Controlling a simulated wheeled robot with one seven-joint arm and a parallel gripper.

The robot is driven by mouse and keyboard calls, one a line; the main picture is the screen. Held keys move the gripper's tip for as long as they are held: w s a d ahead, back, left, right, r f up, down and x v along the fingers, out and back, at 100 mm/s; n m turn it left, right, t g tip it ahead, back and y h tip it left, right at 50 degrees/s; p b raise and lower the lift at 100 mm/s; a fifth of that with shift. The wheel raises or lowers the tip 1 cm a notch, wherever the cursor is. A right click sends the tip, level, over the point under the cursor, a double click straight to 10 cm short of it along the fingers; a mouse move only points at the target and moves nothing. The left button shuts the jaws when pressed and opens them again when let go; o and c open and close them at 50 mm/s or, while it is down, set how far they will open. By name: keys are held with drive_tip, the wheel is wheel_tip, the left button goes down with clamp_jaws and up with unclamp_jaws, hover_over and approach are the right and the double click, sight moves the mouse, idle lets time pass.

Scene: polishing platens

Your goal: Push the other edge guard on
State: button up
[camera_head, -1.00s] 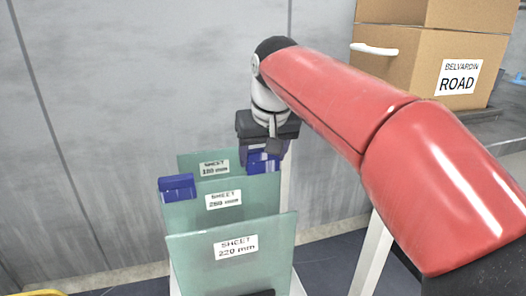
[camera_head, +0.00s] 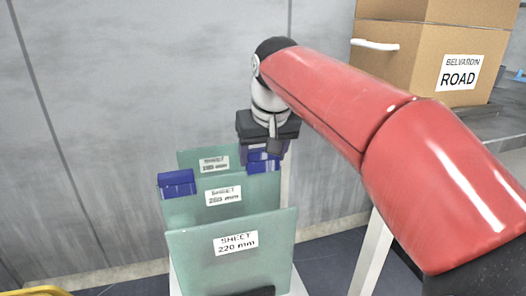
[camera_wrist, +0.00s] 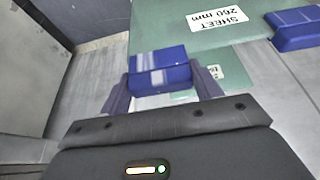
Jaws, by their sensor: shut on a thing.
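Three pale green glass sheets stand upright one behind another: the front sheet marked 220 mm (camera_head: 235,268), the middle sheet marked 260 mm (camera_head: 240,210) and a back sheet (camera_head: 190,160). One blue edge guard (camera_head: 177,184) sits on the middle sheet's top left corner. It shows at the upper right of the wrist view (camera_wrist: 295,28). My gripper (camera_wrist: 162,85) is shut on the other blue edge guard (camera_wrist: 158,62), at the middle sheet's top right corner. This guard also shows in the head view (camera_head: 263,163), partly hidden by my gripper. I cannot tell how fully it is seated.
Cardboard boxes (camera_head: 400,48), one labelled ROAD, stand on a grey surface at the upper right. A grey wall (camera_head: 120,90) rises behind the sheets. A yellow edge (camera_head: 45,291) shows at the bottom left.

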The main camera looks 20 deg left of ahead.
drive_tip(key=shift+f+b, duration=0.3)
drive_tip(key=shift+f, duration=0.25)
idle(0.5)
idle(0.4)
drive_tip(key=o, duration=1)
drive_tip(key=shift+o, duration=0.2)
drive_tip(key=p+v, duration=0.2)
drive_tip(key=v, duration=0.6)
